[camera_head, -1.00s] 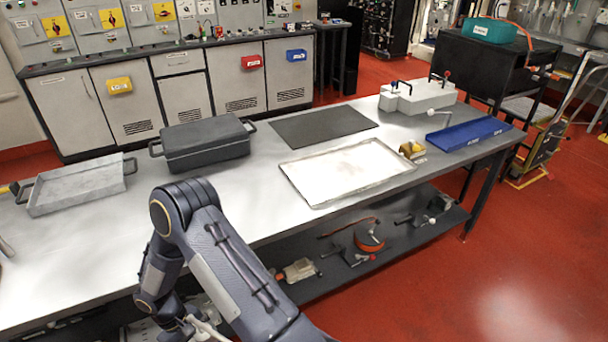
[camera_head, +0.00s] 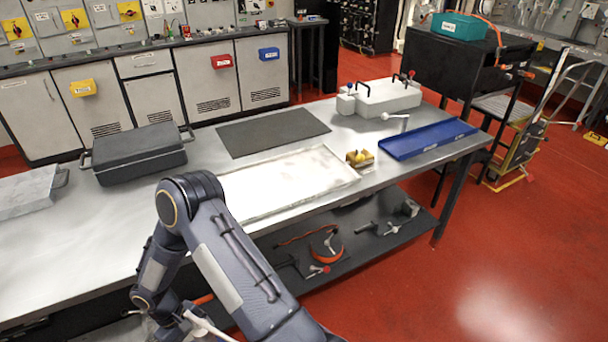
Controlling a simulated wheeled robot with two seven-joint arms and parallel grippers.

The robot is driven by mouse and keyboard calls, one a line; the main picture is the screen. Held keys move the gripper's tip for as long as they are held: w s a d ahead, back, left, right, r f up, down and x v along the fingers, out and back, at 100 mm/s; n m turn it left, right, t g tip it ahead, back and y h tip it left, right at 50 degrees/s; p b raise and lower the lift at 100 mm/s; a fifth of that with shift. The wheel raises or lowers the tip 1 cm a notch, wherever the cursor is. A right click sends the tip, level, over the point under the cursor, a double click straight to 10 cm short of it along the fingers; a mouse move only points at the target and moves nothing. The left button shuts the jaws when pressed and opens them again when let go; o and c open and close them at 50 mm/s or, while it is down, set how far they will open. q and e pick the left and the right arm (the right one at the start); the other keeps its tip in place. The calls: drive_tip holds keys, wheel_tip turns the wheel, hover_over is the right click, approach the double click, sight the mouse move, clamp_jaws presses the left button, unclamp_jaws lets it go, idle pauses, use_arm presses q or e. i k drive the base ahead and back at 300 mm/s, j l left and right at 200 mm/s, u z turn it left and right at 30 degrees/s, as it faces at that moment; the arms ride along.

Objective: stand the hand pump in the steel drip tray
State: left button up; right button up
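A shallow, bright steel tray (camera_head: 335,170), which looks like the drip tray, lies empty in the middle of the bench. My arm hides its left front part. I cannot pick out the hand pump with certainty. A pale grey block (camera_head: 388,98) with black handles and a lever stands at the bench's back right. My one visible arm comes in from the bottom, bends at the elbow over the bench's front edge and drops down. A pale rod (camera_head: 205,325) shows by its wrist at the bottom edge; its fingers cannot be made out. The other arm is out of view.
The bench (camera_head: 110,230) holds a dark lidded case (camera_head: 140,155), a galvanised pan (camera_head: 25,193) cut by the left edge, a black mat (camera_head: 272,132), a small yellow item (camera_head: 360,159) and a blue tray (camera_head: 428,139). Loose tools lie on the lower shelf (camera_head: 360,265).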

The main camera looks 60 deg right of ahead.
sight(281, 181)
drive_tip(key=k+l, duration=0.2)
drive_tip(key=l, duration=0.15)
drive_tip(key=k+l, duration=0.15)
drive_tip(key=l, duration=0.25)
drive_tip(key=k+l, duration=0.2)
drive_tip(key=l, duration=0.15)
drive_tip(key=k+l, duration=0.15)
drive_tip(key=l, duration=0.25)
drive_tip(key=k+l, duration=0.2)
drive_tip(key=l, duration=0.15)
